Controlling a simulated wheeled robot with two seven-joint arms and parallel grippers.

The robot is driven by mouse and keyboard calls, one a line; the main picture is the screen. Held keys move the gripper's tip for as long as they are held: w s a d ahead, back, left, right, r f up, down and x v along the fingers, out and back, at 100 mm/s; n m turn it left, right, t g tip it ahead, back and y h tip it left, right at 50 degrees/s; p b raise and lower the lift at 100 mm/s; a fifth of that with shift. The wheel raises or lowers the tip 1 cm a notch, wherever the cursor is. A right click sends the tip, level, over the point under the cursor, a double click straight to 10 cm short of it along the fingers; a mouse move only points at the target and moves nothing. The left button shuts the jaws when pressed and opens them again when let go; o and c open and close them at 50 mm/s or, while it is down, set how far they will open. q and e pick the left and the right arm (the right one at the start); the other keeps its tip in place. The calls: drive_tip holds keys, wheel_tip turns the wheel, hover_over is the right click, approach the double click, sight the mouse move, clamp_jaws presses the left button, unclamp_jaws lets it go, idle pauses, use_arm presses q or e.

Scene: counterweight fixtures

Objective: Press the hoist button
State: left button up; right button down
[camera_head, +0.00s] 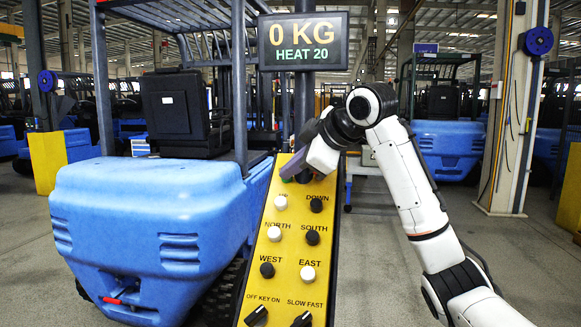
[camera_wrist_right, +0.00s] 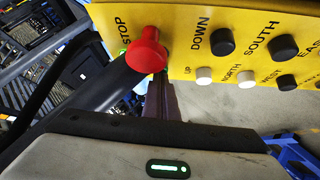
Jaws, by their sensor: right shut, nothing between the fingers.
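A yellow control panel (camera_head: 289,240) stands tilted in front of me. Its white UP button (camera_head: 281,202) and black DOWN button (camera_head: 316,205) are the top labelled pair in the head view. My right gripper (camera_head: 291,166) is shut and empty at the panel's top end, above these buttons. The right wrist view shows the red STOP button (camera_wrist_right: 146,52) close to the fingers (camera_wrist_right: 160,102), with the white UP button (camera_wrist_right: 204,75) and black DOWN button (camera_wrist_right: 222,41) to the right. I cannot tell whether the fingers touch the panel. My left gripper is not in view.
Below are NORTH, SOUTH, WEST and EAST buttons and two black knobs (camera_head: 257,315). A display (camera_head: 303,41) above reads "0 KG" and "HEAT 20". A blue forklift (camera_head: 150,230) stands close to the panel's left. The floor to the right is open.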

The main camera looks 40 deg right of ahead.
drive_tip(key=shift+s+a+r+p, duration=0.15)
drive_tip(key=shift+a+r+p, duration=0.1)
drive_tip(key=shift+r+p, duration=0.3)
drive_tip(key=shift+s+a+r+p, duration=0.1)
drive_tip(key=shift+a+r+p, duration=0.15)
drive_tip(key=shift+r+p, duration=0.25)
drive_tip(key=a+b+v, duration=0.1)
drive_tip(key=v, duration=1)
drive_tip(key=shift+r, duration=0.3)
drive_tip(key=shift+w, duration=0.1)
